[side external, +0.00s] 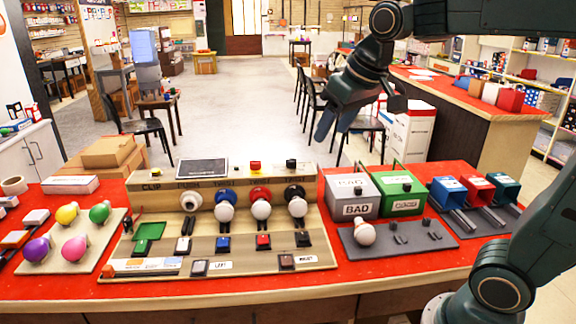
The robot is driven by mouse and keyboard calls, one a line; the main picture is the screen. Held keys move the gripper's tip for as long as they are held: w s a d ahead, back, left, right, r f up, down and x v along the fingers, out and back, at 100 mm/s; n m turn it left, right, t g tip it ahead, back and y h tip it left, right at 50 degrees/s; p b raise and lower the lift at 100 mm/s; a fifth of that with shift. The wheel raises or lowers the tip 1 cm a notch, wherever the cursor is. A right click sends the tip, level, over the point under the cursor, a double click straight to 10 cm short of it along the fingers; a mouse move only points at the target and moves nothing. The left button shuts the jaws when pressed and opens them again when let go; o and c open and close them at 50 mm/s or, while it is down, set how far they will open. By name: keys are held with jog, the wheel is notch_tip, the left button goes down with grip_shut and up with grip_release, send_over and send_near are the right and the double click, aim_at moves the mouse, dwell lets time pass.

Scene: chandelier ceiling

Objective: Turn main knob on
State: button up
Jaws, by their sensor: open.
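A tan test board (318,225) stands on the red table, with a raised back panel and a sloping front. No knob carries a label that I can read as main. A small red-and-yellow control (255,167) and a small black control (291,163) sit on the panel's top edge; I cannot tell which is the main knob or how it is set. Several round sockets line the panel, including a blue one (225,195) and a red one (260,194). My gripper (333,124) is open and empty, high above and behind the board's right end, pointing down.
Grey BAD (356,207) and green (405,205) boxes stand right of the board, with a white bulb (365,234) on the grey plate before them. Blue and red bins (475,186) stand farther right. Coloured bulbs (67,213) lie on a left tray. Space above the board is free.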

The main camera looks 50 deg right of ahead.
jog(key=w+d+m, duration=0.1)
jog(key=w+d, duration=0.1)
jog(key=w, duration=0.6)
jog(key=w+d, duration=0.3)
jog(key=w, duration=0.5)
jog(key=m+g+h, duration=0.1)
jog(key=m, duration=0.1)
send_near(255, 161)
jog(key=d+v, duration=0.1)
jog(key=v, duration=0.4)
jog(key=shift+w+a+f, duration=0.1)
jog(key=shift+a+f, duration=0.05)
jog(key=shift+a, duration=0.3)
jog(key=shift+f, duration=0.1)
jog(key=shift+x, duration=6.75)
jog(key=shift+c, duration=0.4)
jog(key=c, duration=0.9)
